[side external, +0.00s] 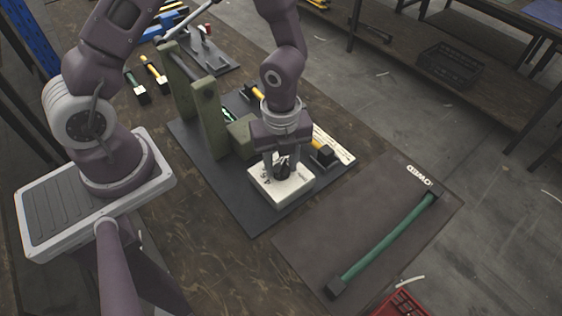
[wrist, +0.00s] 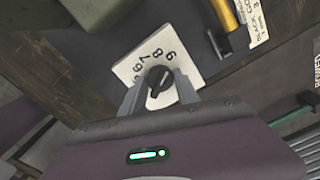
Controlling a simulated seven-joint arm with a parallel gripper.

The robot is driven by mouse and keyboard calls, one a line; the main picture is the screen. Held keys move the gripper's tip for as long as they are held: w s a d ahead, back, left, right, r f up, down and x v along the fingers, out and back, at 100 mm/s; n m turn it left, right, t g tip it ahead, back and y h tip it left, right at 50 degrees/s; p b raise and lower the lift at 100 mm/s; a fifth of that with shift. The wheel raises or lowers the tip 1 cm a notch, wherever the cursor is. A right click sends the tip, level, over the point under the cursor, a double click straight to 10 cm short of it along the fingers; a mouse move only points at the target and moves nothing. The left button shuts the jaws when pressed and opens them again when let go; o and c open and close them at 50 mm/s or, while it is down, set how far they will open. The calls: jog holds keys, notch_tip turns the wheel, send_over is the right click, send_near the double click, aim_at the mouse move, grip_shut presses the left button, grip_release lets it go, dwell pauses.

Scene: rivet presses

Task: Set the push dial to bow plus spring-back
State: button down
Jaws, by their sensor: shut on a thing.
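The push dial is a white square block with printed numbers and a black knob; it sits on the dark mat in the side view (side external: 262,188) and in the wrist view (wrist: 184,68). My gripper (side external: 282,172) points down over it, with its fingers shut on the black knob (wrist: 159,80). In the wrist view the digits, among them 7 and 8, curve around the knob's far side. The exact pointer reading is too small to tell. A green bar (side external: 385,243) with dark ends, slightly bowed, lies on the right mat beside a label (side external: 419,175) that appears to read BOWED.
An olive press frame (side external: 208,120) stands left of the dial. A yellow-and-black bar (wrist: 224,18) and a white printed card (side external: 335,145) lie behind the dial. A red crate (side external: 402,303) is at the front edge. Other bars and a lever device (side external: 205,50) are at the back left.

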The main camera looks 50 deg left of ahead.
aim_at(280, 163)
dwell(0.3)
jog(key=c, duration=0.9)
grip_release()
notch_tip(280, 163, up, 7)
jog(key=shift+r, duration=0.1)
jog(key=shift+a+r, duration=0.25)
jog(key=s+a+r+n+t, duration=0.2)
jog(key=s+r+n, duration=0.4)
jog(key=r+n, duration=0.4)
jog(key=s+a+r+n+t, duration=0.3)
jog(key=s+r+n, duration=0.4)
jog(key=r+n, duration=0.3)
jog(key=shift+a+n+t, duration=0.3)
jog(key=shift+a+n, duration=0.2)
jog(key=shift+n, duration=0.7)
